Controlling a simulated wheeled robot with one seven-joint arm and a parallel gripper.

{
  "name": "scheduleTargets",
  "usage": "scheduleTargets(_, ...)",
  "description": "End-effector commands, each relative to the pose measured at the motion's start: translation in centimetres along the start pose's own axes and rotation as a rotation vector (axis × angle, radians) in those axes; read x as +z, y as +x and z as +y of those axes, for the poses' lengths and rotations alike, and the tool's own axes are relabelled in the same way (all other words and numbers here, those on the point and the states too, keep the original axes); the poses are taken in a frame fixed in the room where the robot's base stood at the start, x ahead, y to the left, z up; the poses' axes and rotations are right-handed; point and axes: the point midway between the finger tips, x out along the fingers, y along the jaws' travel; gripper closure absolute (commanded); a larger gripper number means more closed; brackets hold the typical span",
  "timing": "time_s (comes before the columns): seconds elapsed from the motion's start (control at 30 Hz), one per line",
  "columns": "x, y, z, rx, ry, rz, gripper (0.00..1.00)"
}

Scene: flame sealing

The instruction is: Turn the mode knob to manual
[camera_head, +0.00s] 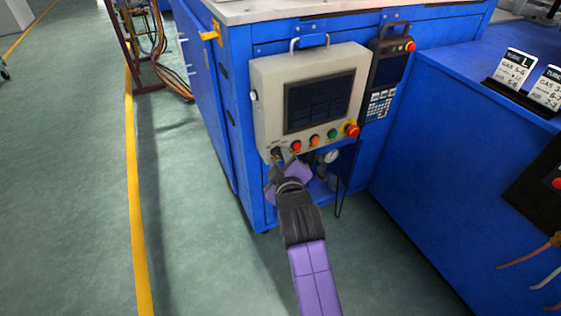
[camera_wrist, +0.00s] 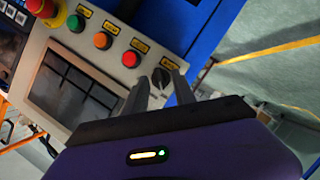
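The mode knob (camera_wrist: 160,76) is a small black knob at the end of the button row on the beige control panel (camera_head: 262,95). In the head view the knob (camera_head: 277,152) is at the panel's lower left corner, partly hidden by my gripper (camera_head: 284,158). In the wrist view my gripper (camera_wrist: 161,79) is open, with its two grey fingers on either side of the knob. A gap shows between the fingers and the knob; I cannot tell whether either touches it. The knob's label is too small to read.
A red button (camera_head: 297,146), an orange button (camera_head: 314,140), a green button (camera_head: 332,133) and a red emergency stop (camera_head: 352,130) line the panel beside the knob. A dark screen (camera_head: 318,103) is above. A handheld pendant (camera_head: 387,75) hangs at right.

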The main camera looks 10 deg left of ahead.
Motion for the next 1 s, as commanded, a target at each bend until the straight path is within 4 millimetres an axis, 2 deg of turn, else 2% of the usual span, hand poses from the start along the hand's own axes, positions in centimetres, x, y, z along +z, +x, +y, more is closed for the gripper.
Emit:
scheduleTargets(0.2, -0.01, 0.03, 0.03, 0.000, 0.000, 0.000, 0.68)
scheduleTargets(0.37, -0.02, 0.02, 0.03, 0.000, 0.000, 0.000, 0.98)
scheduleTargets(0.4, -0.02, 0.01, 0.02, 0.000, 0.000, 0.000, 1.00)
scheduleTargets(0.77, -0.10, -0.04, 0.18, -0.008, 0.020, 0.000, 1.00)
scheduleTargets(1.0, -0.24, -0.12, 0.58, -0.052, 0.123, -0.002, 1.00)
